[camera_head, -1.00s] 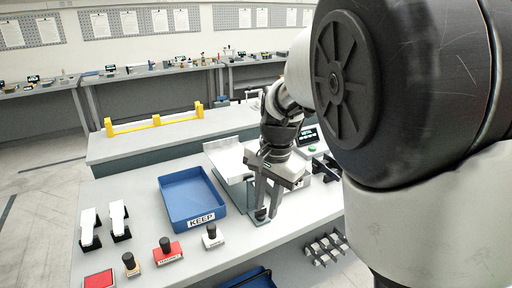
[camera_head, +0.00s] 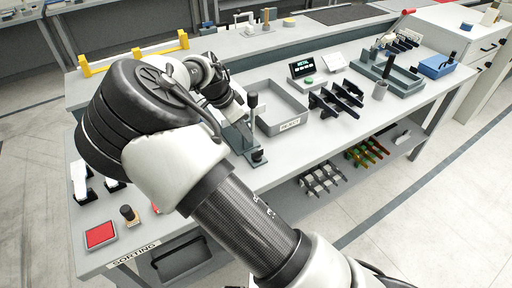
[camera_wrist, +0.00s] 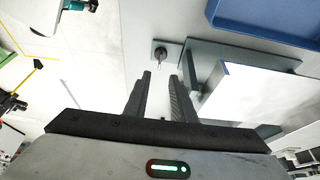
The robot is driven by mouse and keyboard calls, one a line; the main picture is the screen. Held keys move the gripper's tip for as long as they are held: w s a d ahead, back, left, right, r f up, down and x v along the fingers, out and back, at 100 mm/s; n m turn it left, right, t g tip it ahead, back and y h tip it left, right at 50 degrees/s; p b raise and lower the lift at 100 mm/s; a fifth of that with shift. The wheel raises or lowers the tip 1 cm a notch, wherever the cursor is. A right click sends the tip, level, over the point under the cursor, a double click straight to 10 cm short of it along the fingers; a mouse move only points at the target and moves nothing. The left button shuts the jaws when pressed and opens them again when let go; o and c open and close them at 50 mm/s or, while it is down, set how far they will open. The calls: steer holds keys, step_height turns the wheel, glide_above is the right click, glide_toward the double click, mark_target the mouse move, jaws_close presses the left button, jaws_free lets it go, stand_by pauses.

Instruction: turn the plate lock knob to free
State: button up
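The plate lock knob (camera_wrist: 160,54) shows in the wrist view as a small metallic piece on a dark square base, just beyond my fingertips. In the head view the dark base of what looks like the same knob (camera_head: 257,157) is near the bench's front edge, beside the grey fixture. My gripper (camera_wrist: 166,65) is open in the wrist view, with nothing between its two fingers. The fingers point towards the knob and appear apart from it. In the head view my arm hides most of the gripper.
A pale plate (camera_wrist: 262,95) on a grey fixture lies right of my fingers, with a blue tray (camera_wrist: 270,22) beyond. In the head view a grey tray labelled REJECT (camera_head: 293,125), a display (camera_head: 302,68) and black racks (camera_head: 335,103) stand to the right.

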mark_target(256, 152)
steer(key=x, duration=1.1)
steer(key=shift+f, duration=0.15)
jaws_close()
